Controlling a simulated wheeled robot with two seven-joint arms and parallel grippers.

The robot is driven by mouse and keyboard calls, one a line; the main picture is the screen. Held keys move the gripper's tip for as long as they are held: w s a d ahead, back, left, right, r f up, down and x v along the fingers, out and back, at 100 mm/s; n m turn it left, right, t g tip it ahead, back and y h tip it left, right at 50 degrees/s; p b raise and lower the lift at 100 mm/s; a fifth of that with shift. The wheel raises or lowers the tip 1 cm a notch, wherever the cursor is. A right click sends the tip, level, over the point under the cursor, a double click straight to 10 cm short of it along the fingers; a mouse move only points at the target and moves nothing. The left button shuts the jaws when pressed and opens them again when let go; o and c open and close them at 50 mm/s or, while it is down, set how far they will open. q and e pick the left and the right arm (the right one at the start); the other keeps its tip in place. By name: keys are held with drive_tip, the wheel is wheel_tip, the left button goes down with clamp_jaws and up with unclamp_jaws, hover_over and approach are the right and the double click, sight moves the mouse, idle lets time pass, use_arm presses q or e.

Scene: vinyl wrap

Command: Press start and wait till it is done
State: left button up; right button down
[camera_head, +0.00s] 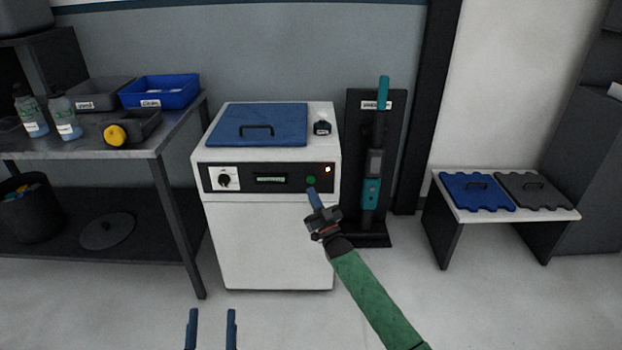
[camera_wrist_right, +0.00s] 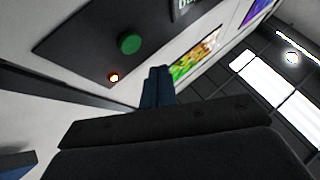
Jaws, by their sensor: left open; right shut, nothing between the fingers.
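A white machine (camera_head: 267,245) with a blue handled lid (camera_head: 258,120) stands against the wall. Its black front panel (camera_head: 240,187) holds a dial (camera_head: 224,179), a small display (camera_head: 270,179), a green button (camera_head: 311,180) and a lit orange light (camera_head: 327,169). My right gripper (camera_head: 313,191) is shut and empty, with its tips just below the green button in the head view. In the right wrist view the green button (camera_wrist_right: 130,43) and the lit light (camera_wrist_right: 113,77) show, and the shut fingers (camera_wrist_right: 157,84) appear apart from the button. My left gripper (camera_head: 211,315) is open and empty at the bottom edge.
A metal table (camera_head: 150,145) at left holds bottles, a grey bin, a blue bin (camera_head: 160,92) labelled Clean and a yellow-ended item. A teal tool (camera_head: 372,185) stands on a black stand right of the machine. A low bench (camera_head: 505,211) holds two lids.

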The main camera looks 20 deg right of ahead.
drive_tip(key=shift+s+a+p, duration=0.3)
drive_tip(key=shift+s+p, duration=0.05)
drive_tip(key=shift+s, duration=0.6)
